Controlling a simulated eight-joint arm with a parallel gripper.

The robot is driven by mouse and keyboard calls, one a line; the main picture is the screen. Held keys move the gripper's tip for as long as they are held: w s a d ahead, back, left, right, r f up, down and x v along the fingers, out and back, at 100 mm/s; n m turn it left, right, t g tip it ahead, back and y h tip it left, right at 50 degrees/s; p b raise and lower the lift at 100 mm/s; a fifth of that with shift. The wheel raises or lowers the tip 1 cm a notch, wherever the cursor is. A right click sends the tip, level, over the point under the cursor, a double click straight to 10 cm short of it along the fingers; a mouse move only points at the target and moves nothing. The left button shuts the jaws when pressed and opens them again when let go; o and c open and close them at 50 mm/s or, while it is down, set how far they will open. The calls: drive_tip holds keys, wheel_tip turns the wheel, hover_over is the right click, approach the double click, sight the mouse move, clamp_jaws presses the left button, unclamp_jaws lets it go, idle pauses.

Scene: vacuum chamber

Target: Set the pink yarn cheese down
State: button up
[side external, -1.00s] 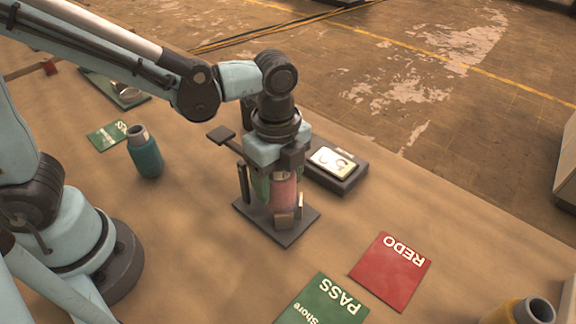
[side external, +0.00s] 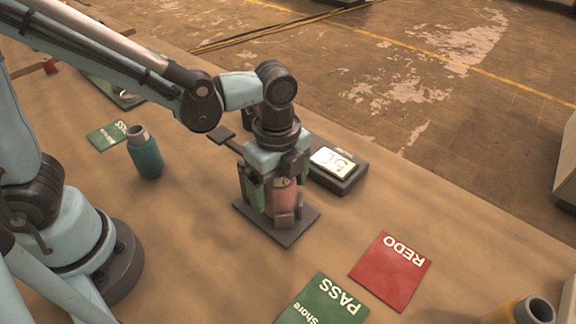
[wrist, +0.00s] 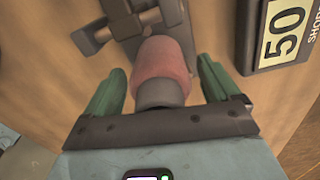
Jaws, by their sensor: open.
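The pink yarn cheese (side external: 281,195) stands on a dark square plate (side external: 246,211) with small upright blocks around it. In the wrist view the yarn cheese (wrist: 165,62) shows its grey core end towards me. My gripper (side external: 268,190) is over the plate, low around the yarn cheese. In the wrist view its green fingers (wrist: 162,85) are open, one on each side, with gaps between them and the pink yarn. The base of the yarn cheese is partly hidden by the blocks.
A display box (side external: 345,172) beside the plate reads 50 in the wrist view (wrist: 285,32). A green PASS card (side external: 322,302) and a red REDO card (side external: 391,271) lie in front. A teal yarn cheese (side external: 146,157) stands left, a yellow one (side external: 520,312) at bottom right.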

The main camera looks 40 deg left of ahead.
wheel_tip(320, 180, up, 12)
drive_tip(key=a+n+t, duration=0.1)
drive_tip(key=a+n, duration=0.1)
drive_tip(key=n, duration=0.1)
drive_tip(key=a+n+t, duration=0.1)
drive_tip(key=a+n, duration=0.2)
drive_tip(key=a+f+n+t, duration=0.1)
drive_tip(key=a+n, duration=0.1)
drive_tip(key=shift+a+f+n+h, duration=0.1)
drive_tip(key=shift+a+n+h, duration=0.25)
drive_tip(key=shift+n+h, duration=0.05)
drive_tip(key=a+n+t, duration=0.1)
drive_tip(key=a+n, duration=0.1)
drive_tip(key=n, duration=0.1)
drive_tip(key=a+f+n+t, duration=0.1)
drive_tip(key=a+n, duration=0.2)
drive_tip(key=n, duration=0.1)
drive_tip(key=s+a+f+n+t, duration=0.1)
drive_tip(key=a+n+t, duration=0.1)
drive_tip(key=n, duration=0.1)
drive_tip(key=shift+a+f+n+y, duration=0.2)
drive_tip(key=shift+n+y, duration=0.1)
drive_tip(key=shift+y, duration=0.1)
